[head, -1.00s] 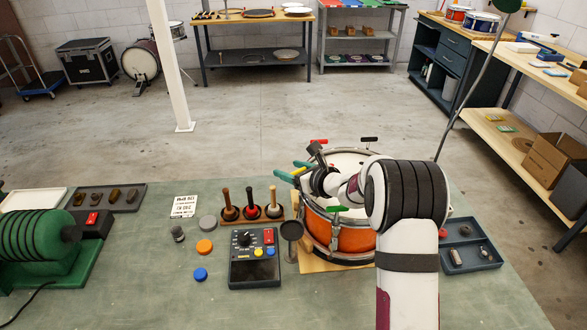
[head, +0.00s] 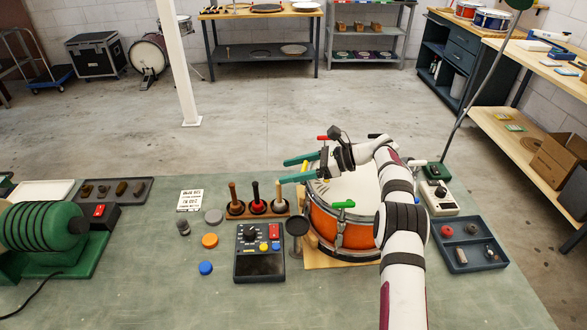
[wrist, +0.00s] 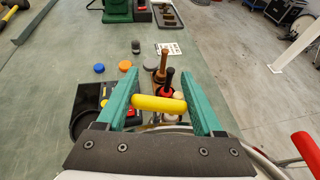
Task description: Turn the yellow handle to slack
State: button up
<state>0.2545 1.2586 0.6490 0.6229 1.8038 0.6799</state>
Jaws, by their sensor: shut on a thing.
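The yellow handle (wrist: 158,104) lies crosswise between the two teal fingers of my gripper (wrist: 160,88) in the wrist view. My gripper is shut on it, with one finger at each end. In the head view my gripper (head: 294,170) reaches left over the left rim of the orange drum (head: 338,229); the yellow handle is hard to make out there. The drum has a white head (head: 350,189). Its other handles are a red one (head: 323,138) at the back, a green one (head: 344,204) in front and a black one (head: 378,136) partly behind my arm.
A mallet stand (head: 258,214) and a control box (head: 259,252) stand left of the drum. A small dark round-topped stand (head: 297,227) is close to its left side. A parts tray (head: 467,244) and a grey device (head: 440,198) are at right.

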jog(key=shift+s+d+r+n+g, duration=0.1)
jog(key=shift+s+r+n+g, duration=0.05)
jog(key=shift+n+g, duration=0.35)
jog(key=shift+c, duration=0.2)
jog(key=o, duration=1.4)
jog(key=shift+c, duration=0.2)
jog(key=s+d+r, duration=0.5)
jog(key=d+r, duration=0.5)
jog(key=r, duration=0.1)
jog(key=shift+d, duration=0.25)
